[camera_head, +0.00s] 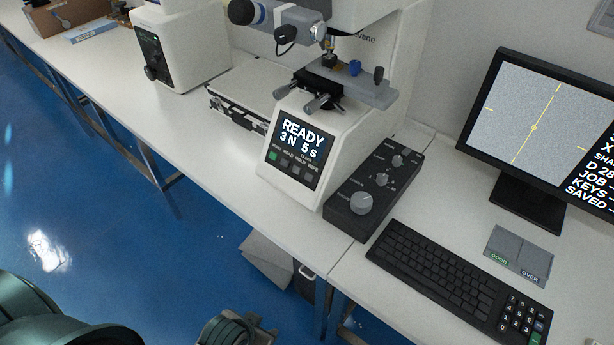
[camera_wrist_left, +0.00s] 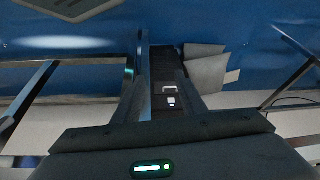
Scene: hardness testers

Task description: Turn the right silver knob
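The white hardness tester (camera_head: 355,75) has two silver stage knobs below its specimen stage, a left one (camera_head: 284,91) and a right one (camera_head: 315,104). A black control box (camera_head: 345,190) beside it carries silver dial knobs, the largest (camera_head: 361,203) at its near end. I cannot tell from the pictures which knob the task means. My left gripper (camera_head: 236,330) is low at the bottom edge, partly cut off, well below and apart from all knobs. In the left wrist view its dark fingers (camera_wrist_left: 168,110) stand apart with nothing held between them. My right gripper is out of view.
A black keyboard (camera_head: 455,275), a grey GOOD/OVER pad (camera_head: 518,254) and a monitor (camera_head: 540,135) stand on the white bench at right. A dark bin (camera_wrist_left: 168,85) is under the bench.

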